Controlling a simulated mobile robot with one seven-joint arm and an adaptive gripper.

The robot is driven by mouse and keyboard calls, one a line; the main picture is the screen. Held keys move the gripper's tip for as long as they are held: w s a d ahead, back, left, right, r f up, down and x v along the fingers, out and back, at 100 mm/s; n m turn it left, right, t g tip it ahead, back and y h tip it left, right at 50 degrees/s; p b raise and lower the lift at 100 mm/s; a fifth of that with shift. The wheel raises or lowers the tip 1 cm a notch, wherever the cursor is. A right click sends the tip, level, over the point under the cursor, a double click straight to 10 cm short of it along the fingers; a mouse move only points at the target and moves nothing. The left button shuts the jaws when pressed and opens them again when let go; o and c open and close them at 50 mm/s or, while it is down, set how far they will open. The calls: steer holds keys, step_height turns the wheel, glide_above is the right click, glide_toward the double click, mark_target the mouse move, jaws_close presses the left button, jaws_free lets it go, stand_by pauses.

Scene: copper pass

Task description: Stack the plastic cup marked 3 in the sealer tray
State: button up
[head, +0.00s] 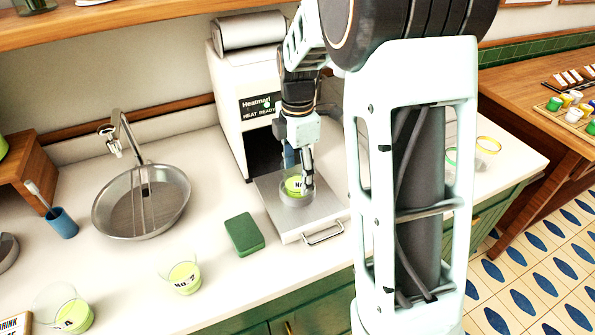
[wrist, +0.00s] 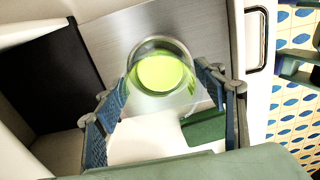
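A clear plastic cup (head: 294,185) with a lime-green fill and a "No" label sits at the sealer tray (head: 269,192); my finger hides its number. A clear or grey round rim shows below its green part, and I cannot tell whether that is a holder or another cup. My gripper (head: 302,174) points down, one finger on each side of the cup. In the wrist view the cup (wrist: 162,73) lies between my fingertips (wrist: 163,84), which appear to touch its clear wall. The metal tray (wrist: 112,42) is pulled out below the sealer's dark opening.
The heat sealer (head: 244,110) stands behind the tray. Two more green-filled cups stand on the counter, one front centre (head: 184,279) and one front left (head: 74,317). A green block (head: 244,235) lies left of the tray. A round sink (head: 141,203) is further left.

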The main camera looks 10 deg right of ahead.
steer(key=shift+o, duration=0.7)
steer(key=shift+r, duration=0.25)
step_height(320, 180, up, 12)
steer(key=shift+r, duration=0.15)
